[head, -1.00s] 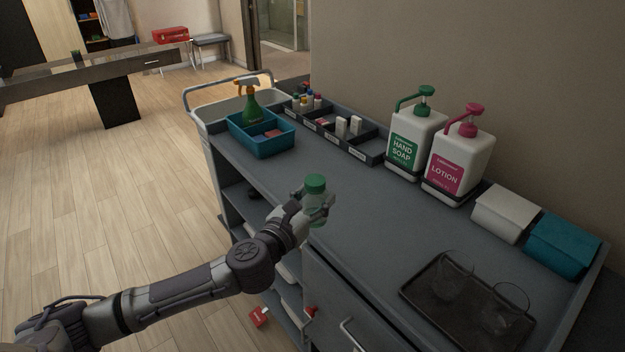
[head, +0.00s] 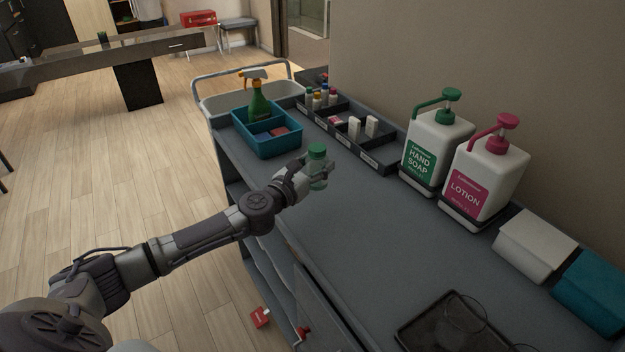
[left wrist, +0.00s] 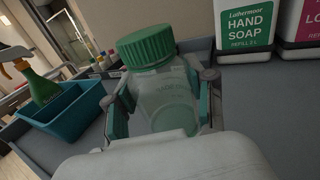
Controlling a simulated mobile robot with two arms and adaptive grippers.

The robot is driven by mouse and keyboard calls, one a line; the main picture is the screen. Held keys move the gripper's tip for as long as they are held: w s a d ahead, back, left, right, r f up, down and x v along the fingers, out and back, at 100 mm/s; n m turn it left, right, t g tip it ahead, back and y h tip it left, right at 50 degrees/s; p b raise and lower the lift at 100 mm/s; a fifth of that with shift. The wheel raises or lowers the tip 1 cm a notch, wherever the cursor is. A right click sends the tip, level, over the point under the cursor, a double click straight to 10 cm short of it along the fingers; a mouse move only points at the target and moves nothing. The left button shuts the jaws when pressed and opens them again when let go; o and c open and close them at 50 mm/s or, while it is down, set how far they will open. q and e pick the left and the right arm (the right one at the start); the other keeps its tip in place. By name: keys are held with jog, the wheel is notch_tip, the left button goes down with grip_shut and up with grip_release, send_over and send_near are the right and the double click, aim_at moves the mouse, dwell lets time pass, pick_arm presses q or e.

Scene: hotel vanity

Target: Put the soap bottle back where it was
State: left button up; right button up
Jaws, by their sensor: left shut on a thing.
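The soap bottle (head: 317,165) is small and translucent pale green with a ribbed green cap. My left gripper (head: 318,176) is shut on it and holds it upright, over the cart's grey top (head: 345,220) near its left edge. I cannot tell whether its base touches the top. In the left wrist view the bottle (left wrist: 165,95) stands between the two fingers, its lower part hidden by my gripper. My right gripper is not in view.
A teal caddy (head: 268,145) with a green spray bottle (head: 259,101) stands beyond my gripper. A divided black tray (head: 375,158) holds small bottles. Hand soap (head: 436,150) and lotion (head: 484,178) dispensers stand along the wall. A dark tray (head: 440,318) with glasses lies near.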

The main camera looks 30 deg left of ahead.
aim_at(313, 164)
pick_arm(q)
jog(key=shift+w+a+f+b, duration=0.4)
jog(key=shift+w+a+f, duration=0.4)
jog(key=shift+a+f, duration=0.25)
notch_tip(313, 164, down, 3)
jog(key=shift+s+d+f+b, duration=0.1)
jog(key=shift+f+b, duration=0.05)
jog(key=shift+b, duration=0.75)
jog(key=shift+f, duration=0.2)
jog(key=o, duration=1.1)
jog(key=shift+c, duration=0.2)
jog(key=shift+o, duration=0.5)
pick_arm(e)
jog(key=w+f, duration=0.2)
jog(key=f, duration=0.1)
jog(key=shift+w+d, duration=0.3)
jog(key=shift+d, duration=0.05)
